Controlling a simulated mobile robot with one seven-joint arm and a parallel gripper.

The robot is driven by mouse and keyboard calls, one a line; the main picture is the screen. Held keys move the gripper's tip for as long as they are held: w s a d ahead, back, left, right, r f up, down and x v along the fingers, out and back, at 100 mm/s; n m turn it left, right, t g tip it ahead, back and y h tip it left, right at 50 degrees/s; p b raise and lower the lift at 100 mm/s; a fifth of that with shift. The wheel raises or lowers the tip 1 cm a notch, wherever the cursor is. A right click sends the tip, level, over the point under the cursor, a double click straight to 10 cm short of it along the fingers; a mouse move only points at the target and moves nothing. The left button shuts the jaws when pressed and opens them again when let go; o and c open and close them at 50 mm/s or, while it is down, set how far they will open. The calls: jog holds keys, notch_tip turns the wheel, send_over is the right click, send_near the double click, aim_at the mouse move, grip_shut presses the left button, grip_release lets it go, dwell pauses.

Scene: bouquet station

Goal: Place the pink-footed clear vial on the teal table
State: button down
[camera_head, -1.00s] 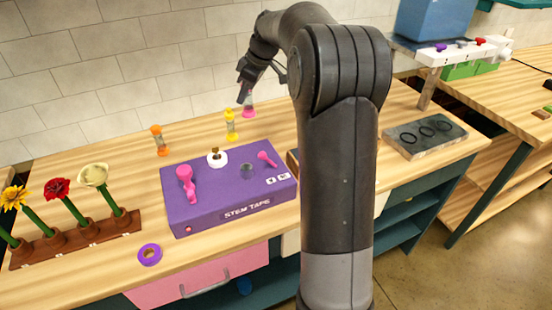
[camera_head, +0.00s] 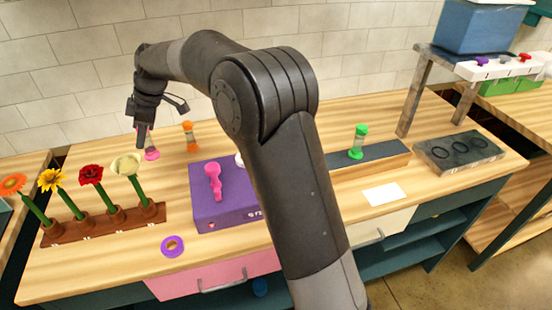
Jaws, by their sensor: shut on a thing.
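The clear vial with the pink foot (camera_head: 152,152) is at my gripper (camera_head: 143,143), left of the orange-ended vial and behind the flower rack. My gripper is shut on it, though the fingers partly hide it. The vial looks about upright; I cannot tell how far it is above the wooden bench. A small teal patch (camera_head: 4,216) shows at the far left edge, beside a separate wooden top; I cannot tell whether it is the teal table.
A rack of flowers (camera_head: 75,232) stands at the bench's left end. The orange-ended vial (camera_head: 190,136), purple stem tape box (camera_head: 220,217), purple ring (camera_head: 172,246) and green-ended vial (camera_head: 358,142) are on the bench. A gap separates the bench from the left top (camera_head: 25,165).

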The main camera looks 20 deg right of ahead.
jog(key=shift+a, duration=0.2)
jog(key=shift+s+a+f, duration=0.15)
jog(key=shift+a+f, duration=2.6)
jog(key=shift+a, duration=0.1)
jog(key=shift+s+a+f, duration=0.15)
jog(key=shift+a+f, duration=2.55)
jog(key=shift+a, duration=0.15)
jog(key=shift+f, duration=0.1)
jog(key=c, duration=1.1)
grip_release()
jog(key=shift+f, duration=0.1)
jog(key=v, duration=1.2)
